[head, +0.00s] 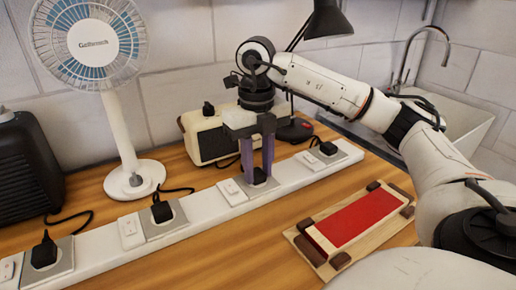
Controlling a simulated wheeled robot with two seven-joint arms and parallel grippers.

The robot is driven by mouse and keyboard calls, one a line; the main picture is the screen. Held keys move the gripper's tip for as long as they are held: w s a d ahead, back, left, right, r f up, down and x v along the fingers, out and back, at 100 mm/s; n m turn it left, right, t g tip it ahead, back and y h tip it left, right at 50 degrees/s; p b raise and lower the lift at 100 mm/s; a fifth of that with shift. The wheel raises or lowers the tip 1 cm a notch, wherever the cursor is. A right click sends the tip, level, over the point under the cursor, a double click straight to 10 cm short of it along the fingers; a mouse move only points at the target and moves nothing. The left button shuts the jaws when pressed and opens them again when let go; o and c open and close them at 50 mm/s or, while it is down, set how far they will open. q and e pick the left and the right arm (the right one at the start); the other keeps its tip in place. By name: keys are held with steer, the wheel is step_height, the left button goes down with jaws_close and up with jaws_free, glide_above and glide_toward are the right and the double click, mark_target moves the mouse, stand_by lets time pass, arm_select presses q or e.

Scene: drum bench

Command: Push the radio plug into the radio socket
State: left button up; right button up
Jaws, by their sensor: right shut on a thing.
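The cream radio (207,139) with a dark front stands against the wall behind the white socket strip (216,205). My right gripper (258,178) points straight down over the strip, its two purple-grey fingers shut around a small black plug (259,175), taken to be the radio plug. The plug is at a grey socket plate (262,188), which shows around its base. I cannot tell whether the plug is fully seated or slightly raised. The fingers and gripper hide part of the radio and part of the plug. My left gripper is not in view.
Other black plugs sit on the strip at the left (44,251), left of centre (162,211) and right (328,148). A white fan (130,165), a dark appliance (25,170) and a black lamp (294,129) stand behind. A red-topped wooden block (357,219) lies in front.

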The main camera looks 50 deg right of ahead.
mark_target(257, 173)
steer(key=shift+f, duration=0.1)
steer(key=o, duration=1.1)
steer(key=shift+o, duration=0.2)
step_height(257, 173, up, 2)
steer(key=shift+w+r, duration=0.1)
steer(key=shift+r, duration=0.15)
arm_select(q)
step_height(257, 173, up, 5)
steer(key=p, duration=0.5)
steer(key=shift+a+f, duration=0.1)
arm_select(e)
step_height(257, 173, up, 8)
steer(key=shift+f, duration=0.2)
